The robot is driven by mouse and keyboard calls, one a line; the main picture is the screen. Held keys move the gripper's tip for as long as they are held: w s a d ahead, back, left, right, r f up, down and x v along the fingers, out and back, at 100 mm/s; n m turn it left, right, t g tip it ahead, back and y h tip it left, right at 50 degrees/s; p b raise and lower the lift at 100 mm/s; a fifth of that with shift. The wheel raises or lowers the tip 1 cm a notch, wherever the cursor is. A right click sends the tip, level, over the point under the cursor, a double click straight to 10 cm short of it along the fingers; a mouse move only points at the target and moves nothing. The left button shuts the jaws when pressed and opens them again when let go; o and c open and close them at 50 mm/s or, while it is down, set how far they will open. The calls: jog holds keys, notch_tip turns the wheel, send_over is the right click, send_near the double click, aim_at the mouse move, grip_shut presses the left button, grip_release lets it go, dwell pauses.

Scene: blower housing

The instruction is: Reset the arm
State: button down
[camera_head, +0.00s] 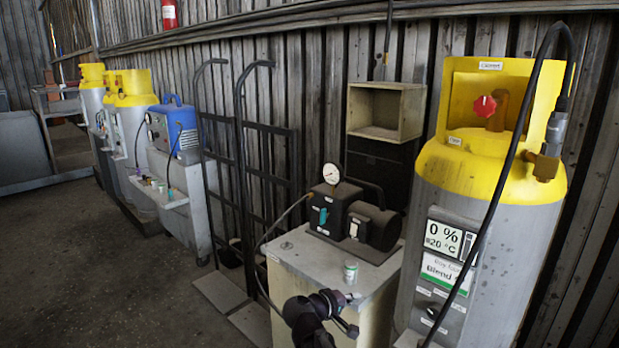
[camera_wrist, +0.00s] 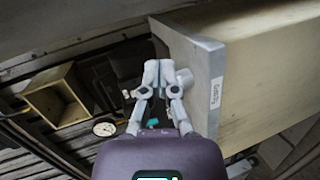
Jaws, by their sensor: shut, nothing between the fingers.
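My gripper (camera_head: 347,328) shows low in the head view, at the end of my dark arm, in front of the pale pump cabinet (camera_head: 310,258). In the wrist view my gripper (camera_wrist: 158,68) has its two grey fingers together with nothing between them. The cabinet's side and its labelled edge (camera_wrist: 217,95) are close to the right of the fingers there. I cannot tell whether the fingers touch the cabinet.
On the cabinet stand a pump (camera_head: 355,220) with a gauge (camera_head: 332,174) and a small can (camera_head: 351,271). A large yellow-topped cylinder (camera_head: 470,235) with a black hose is at right. Hand trucks (camera_head: 245,170) lean left. Floor (camera_head: 90,270) is open at far left.

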jog(key=s+d+f+m+g+y, duration=0.3)
jog(key=s+f+g+y, duration=0.1)
jog(key=s+f+y, duration=0.25)
jog(key=s+d+f+m+g+y, duration=0.3)
jog(key=s+f+g+y, duration=0.2)
jog(key=s+f, duration=0.2)
notch_tip(320, 180, up, 23)
jog(key=p, duration=2.2)
jog(key=shift+a, duration=0.25)
jog(key=shift+s+f, duration=0.1)
jog(key=shift+f, duration=0.05)
